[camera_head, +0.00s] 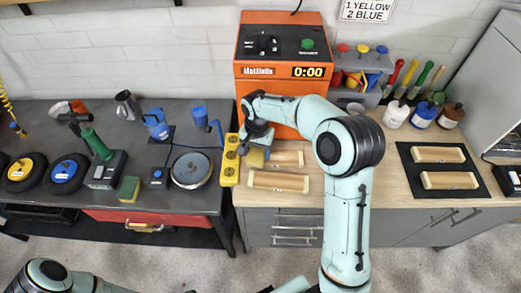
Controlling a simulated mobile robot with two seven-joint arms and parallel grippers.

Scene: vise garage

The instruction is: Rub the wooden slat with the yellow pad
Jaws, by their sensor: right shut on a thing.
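My right gripper (257,143) reaches over the left end of the wooden worktop. It is shut on a dull yellow block, which looks like the yellow pad (254,158); the wrist hides part of it. One wooden slat (278,181) lies on the worktop just in front of the pad. Another wooden slat (288,158) lies behind it, its left end close to the pad and partly hidden. Whether the pad touches either slat I cannot tell. Of my left arm only links show at the bottom left; its gripper is out of view.
A yellow holder (230,160) with round holes stands at the worktop's left edge. An orange machine (281,45) reading 0:00 stands behind. Two more slats lie on a black mat (479,182) at right. A yellow-green sponge (129,188) lies on the dark bench.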

